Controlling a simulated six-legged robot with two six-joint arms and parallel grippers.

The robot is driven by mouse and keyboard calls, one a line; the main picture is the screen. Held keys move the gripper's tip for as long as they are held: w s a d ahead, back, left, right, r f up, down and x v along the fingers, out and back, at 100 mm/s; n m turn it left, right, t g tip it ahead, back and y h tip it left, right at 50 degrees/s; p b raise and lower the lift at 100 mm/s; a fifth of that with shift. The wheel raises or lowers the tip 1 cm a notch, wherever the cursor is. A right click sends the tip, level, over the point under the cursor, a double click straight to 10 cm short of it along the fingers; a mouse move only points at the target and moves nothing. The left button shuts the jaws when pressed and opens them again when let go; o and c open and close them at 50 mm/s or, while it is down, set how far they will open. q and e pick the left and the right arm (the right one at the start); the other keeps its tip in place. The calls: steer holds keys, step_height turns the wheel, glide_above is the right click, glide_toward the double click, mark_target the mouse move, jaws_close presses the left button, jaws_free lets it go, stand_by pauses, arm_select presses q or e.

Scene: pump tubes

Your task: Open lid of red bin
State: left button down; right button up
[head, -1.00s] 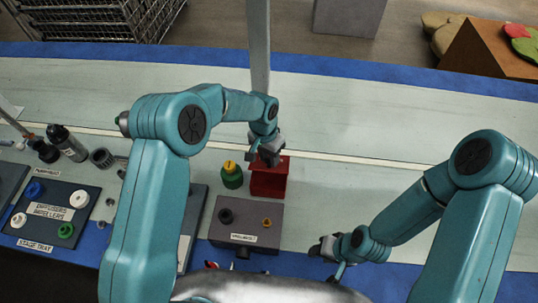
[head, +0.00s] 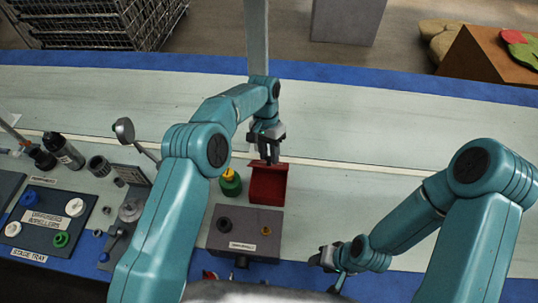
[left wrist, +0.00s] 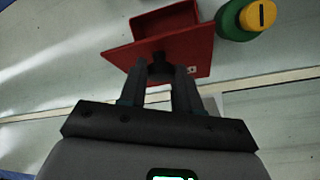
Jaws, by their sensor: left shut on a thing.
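The red bin (head: 268,192) stands on the bench right of a green bottle. Its lid (left wrist: 190,52) shows in the left wrist view as a flat red plate tilted up off the bin, and part of the dark interior (left wrist: 165,20) is visible beyond it. My left gripper (head: 267,158) is at the far edge of the bin in the head view. In the left wrist view its fingers (left wrist: 163,75) are shut on a small dark part of the lid. My right gripper (head: 324,258) is near the bench's front, away from the bin; its jaw gap is unclear.
A green bottle with a yellow cap (head: 230,182) stands close left of the bin. A grey box (head: 245,232) sits in front of it. A stage tray (head: 45,215) with coloured parts lies at the left. The bench right of the bin is clear.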

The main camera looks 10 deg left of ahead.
arm_select(q)
steer(key=c, duration=0.8)
jaws_free()
steer(key=v, duration=0.7)
steer(key=shift+r, duration=0.25)
steer(key=shift+w+a, duration=0.1)
